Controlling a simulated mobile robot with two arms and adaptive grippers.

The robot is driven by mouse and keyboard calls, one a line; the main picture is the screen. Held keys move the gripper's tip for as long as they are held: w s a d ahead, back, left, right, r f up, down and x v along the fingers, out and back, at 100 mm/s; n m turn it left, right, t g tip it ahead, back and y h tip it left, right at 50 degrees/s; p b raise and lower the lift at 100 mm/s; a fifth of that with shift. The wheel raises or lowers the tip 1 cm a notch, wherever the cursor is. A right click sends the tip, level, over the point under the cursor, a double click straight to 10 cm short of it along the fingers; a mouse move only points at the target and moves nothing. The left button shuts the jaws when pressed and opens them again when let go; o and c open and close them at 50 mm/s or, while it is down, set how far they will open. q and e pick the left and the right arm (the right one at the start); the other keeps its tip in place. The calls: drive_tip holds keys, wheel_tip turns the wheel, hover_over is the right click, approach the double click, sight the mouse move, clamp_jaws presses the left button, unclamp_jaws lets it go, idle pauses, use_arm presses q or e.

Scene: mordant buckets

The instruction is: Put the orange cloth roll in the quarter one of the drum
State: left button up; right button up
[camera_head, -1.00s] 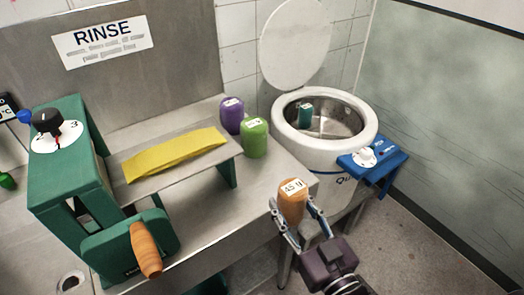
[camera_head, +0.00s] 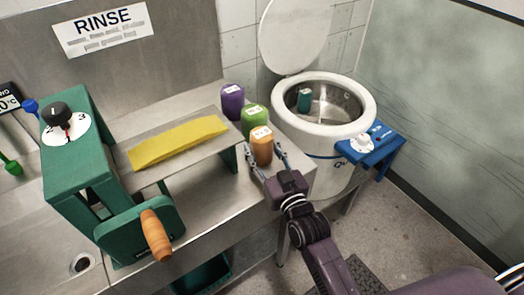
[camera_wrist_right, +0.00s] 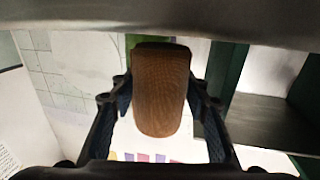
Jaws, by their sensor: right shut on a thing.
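The orange cloth roll (camera_head: 262,149), with a white label on top, is upright in my right gripper (camera_head: 266,152), close in front of the green roll at the bench's right end. I cannot tell whether its base touches the bench. In the right wrist view the roll (camera_wrist_right: 160,90) is between the two fingers of the gripper (camera_wrist_right: 162,92), which is shut on it. The white drum (camera_head: 366,112) stands right of the roll with its round lid (camera_head: 295,35) up. A teal roll (camera_head: 304,100) is inside it. The quarter marks are not readable. My left gripper is out of view.
A green roll (camera_head: 254,118) and a purple roll (camera_head: 232,100) stand on the bench. A yellow cloth (camera_head: 178,142) lies on a raised shelf beside a green machine with an orange crank handle (camera_head: 157,236). A blue control box (camera_head: 375,145) juts from the drum's right front.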

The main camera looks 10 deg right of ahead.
drive_tip(key=shift+f, duration=0.75)
drive_tip(key=shift+f, duration=0.15)
drive_tip(key=o, duration=1.2)
drive_tip(key=shift+o, duration=0.2)
